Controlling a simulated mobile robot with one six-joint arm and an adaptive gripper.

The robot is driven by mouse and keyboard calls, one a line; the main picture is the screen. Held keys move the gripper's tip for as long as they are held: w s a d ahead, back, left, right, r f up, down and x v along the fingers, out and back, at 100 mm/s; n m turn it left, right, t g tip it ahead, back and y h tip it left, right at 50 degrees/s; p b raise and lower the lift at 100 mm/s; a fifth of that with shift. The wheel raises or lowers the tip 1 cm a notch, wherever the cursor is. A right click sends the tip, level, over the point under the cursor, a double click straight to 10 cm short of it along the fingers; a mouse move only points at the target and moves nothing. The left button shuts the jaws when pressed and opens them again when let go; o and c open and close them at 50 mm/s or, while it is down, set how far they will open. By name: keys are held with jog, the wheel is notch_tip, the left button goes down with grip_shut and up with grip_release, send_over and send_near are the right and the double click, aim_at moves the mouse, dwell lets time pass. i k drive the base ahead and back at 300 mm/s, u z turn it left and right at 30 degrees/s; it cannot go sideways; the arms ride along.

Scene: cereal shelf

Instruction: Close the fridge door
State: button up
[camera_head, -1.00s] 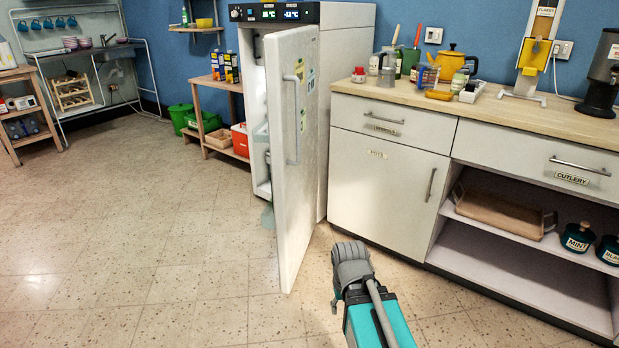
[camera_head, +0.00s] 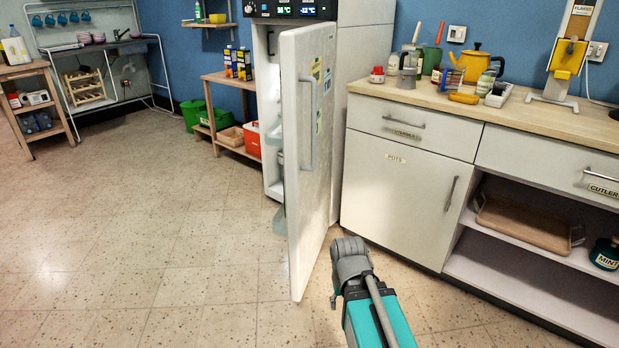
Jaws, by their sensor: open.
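The white fridge door (camera_head: 308,190) stands open, swung out toward me with its face turned partly right. A grey vertical handle (camera_head: 311,122) and some notes are on that face. The fridge body (camera_head: 362,70) is behind it, with a lit display panel on top, and a strip of its inside shows left of the door. Part of my arm, grey and teal, shows at the lower middle, just right of the door's lower edge in the picture. I cannot tell whether it touches the door. My gripper itself is not visible.
A white counter (camera_head: 400,188) with drawers and open shelves stands right of the fridge. A wooden shelf rack (camera_head: 226,80) with cartons and a red box (camera_head: 252,139) is left of the fridge. The tiled floor (camera_head: 140,235) at the left is clear.

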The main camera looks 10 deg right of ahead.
aim_at(307, 55)
jog(key=i, duration=1.15)
jog(key=z, duration=0.05)
